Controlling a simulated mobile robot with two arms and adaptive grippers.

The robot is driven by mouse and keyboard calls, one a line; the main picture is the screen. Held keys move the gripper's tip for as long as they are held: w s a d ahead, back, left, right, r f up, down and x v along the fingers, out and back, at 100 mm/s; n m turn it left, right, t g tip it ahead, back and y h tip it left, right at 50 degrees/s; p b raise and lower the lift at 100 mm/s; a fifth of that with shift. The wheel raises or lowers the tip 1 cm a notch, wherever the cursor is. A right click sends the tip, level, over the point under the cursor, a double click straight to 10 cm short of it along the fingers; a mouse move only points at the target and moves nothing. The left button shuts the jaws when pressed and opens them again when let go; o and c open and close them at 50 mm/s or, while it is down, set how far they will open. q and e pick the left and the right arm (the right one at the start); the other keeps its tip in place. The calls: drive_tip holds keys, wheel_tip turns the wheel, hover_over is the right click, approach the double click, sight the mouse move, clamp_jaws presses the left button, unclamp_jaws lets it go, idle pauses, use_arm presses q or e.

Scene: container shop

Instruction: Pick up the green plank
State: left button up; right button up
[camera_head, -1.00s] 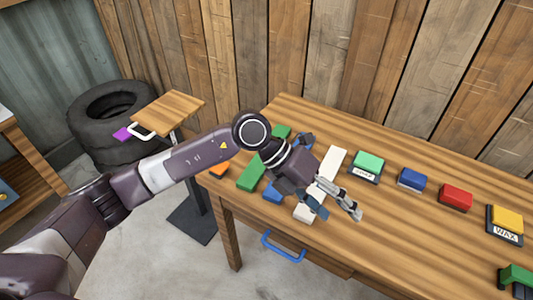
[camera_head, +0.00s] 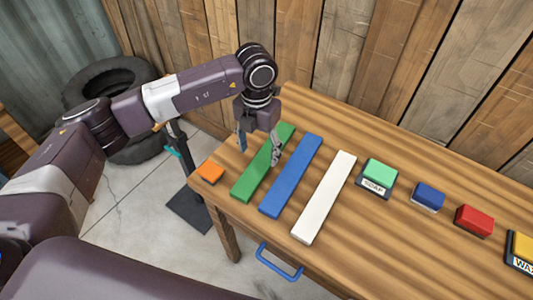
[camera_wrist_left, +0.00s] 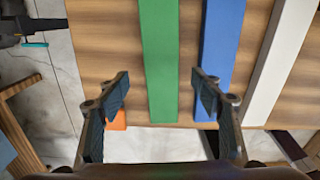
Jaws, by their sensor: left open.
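The green plank (camera_head: 252,179) lies flat on the wooden table, leftmost of three parallel planks. My left gripper (camera_head: 259,148) is over its far half, pointing down, with its fingers apart and one on each side of the plank. In the left wrist view the green plank (camera_wrist_left: 160,60) runs between the two open fingers (camera_wrist_left: 158,95), with nothing held. The right finger there overlaps the blue plank in the picture. Whether the fingers touch the table cannot be told. My right gripper is not in view.
A blue plank (camera_head: 291,175) lies close beside the green one, then a white plank (camera_head: 325,195). An orange block (camera_head: 210,172) sits at the table's left corner. Soap (camera_head: 379,172), blue (camera_head: 428,195) and red (camera_head: 474,219) blocks stand to the right. A wooden wall is behind.

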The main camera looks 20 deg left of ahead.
sight(261, 163)
use_arm(q)
wheel_tip(261, 163, down, 4)
drive_tip(key=shift+w+d+r+p, duration=0.1)
drive_tip(key=shift+w+d+p, duration=0.05)
drive_tip(key=shift+p, duration=0.55)
drive_tip(key=shift+f, duration=0.75)
drive_tip(key=shift+w, duration=0.1)
drive_tip(key=c, duration=1.4)
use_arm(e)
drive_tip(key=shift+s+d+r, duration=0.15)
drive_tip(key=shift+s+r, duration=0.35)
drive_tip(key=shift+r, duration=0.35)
